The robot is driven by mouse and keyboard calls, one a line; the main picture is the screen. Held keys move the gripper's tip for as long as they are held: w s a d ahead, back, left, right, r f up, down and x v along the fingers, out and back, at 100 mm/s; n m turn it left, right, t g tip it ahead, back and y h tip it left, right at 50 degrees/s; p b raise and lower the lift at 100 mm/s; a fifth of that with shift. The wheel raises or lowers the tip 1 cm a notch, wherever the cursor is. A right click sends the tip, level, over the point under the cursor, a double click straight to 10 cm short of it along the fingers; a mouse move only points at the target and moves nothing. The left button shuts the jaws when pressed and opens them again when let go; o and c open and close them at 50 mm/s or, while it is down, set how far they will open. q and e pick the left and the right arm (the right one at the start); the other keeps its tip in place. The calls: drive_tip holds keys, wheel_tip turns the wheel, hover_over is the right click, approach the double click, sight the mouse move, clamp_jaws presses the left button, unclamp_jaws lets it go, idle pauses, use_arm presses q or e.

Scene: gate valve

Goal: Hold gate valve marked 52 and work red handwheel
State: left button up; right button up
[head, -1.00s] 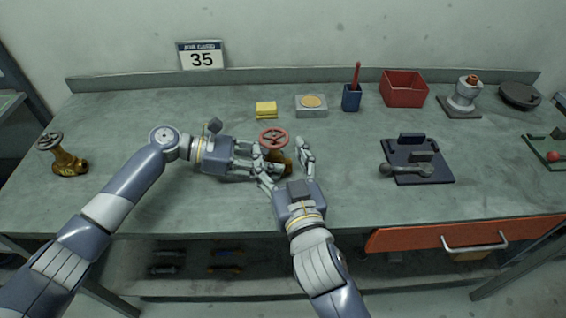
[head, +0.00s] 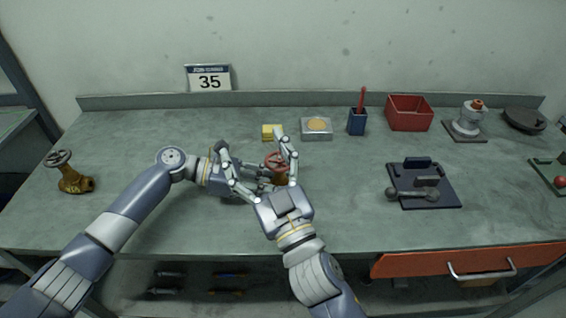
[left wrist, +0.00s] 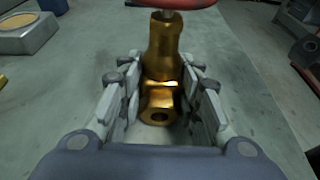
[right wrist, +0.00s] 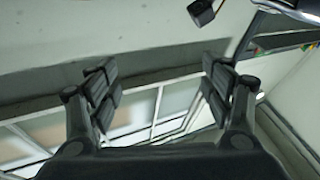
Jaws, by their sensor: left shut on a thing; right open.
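A brass gate valve (head: 279,181) with a red handwheel (head: 276,161) stands upright on the bench; no number is readable on it. My left gripper (head: 262,180) is shut on its body from the left. The left wrist view shows the brass body (left wrist: 163,55) between the fingers and the edge of the red wheel above. My right gripper (head: 256,148) is open, in front of the valve, its fingers pointing up and away and partly covering the wheel. I cannot tell whether it touches the wheel. The right wrist view shows empty fingers (right wrist: 160,80) and no valve.
Another brass valve with a grey wheel (head: 58,158) stands far left. Behind are a yellow block (head: 272,132), a grey block with a round top (head: 316,128), a blue cup (head: 357,122) and a red bin (head: 409,112). A dark fixture (head: 424,185) sits right; bench between is clear.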

drive_tip(key=a+r+n+g+y, duration=0.4)
drive_tip(key=a+r+n+y, duration=0.3)
drive_tip(key=n+y, duration=0.3)
drive_tip(key=n+g+h, duration=0.3)
drive_tip(key=n+g, duration=0.8)
drive_tip(key=g, duration=0.9)
approach(282, 159)
drive_tip(key=a+r, duration=0.1)
drive_tip(key=a, duration=0.1)
drive_tip(key=s+a+r, duration=0.1)
drive_tip(key=a, duration=0.2)
drive_tip(key=s+a+r, duration=0.1)
drive_tip(key=a+r, duration=0.1)
drive_tip(key=shift+s+a, duration=0.25)
drive_tip(key=shift+a, duration=0.1)
drive_tip(key=w+d+f+m+t+y, duration=0.1)
drive_tip(key=d+f+m, duration=0.1)
drive_tip(key=d+m, duration=0.25)
drive_tip(key=w+d+f+m, duration=0.1)
drive_tip(key=d+f+m, duration=0.2)
drive_tip(key=d+m, duration=0.15)
drive_tip(key=shift+n, duration=0.4)
drive_tip(key=x, duration=1.1)
drive_tip(key=shift+a, duration=0.1)
drive_tip(key=c, duration=1.1)
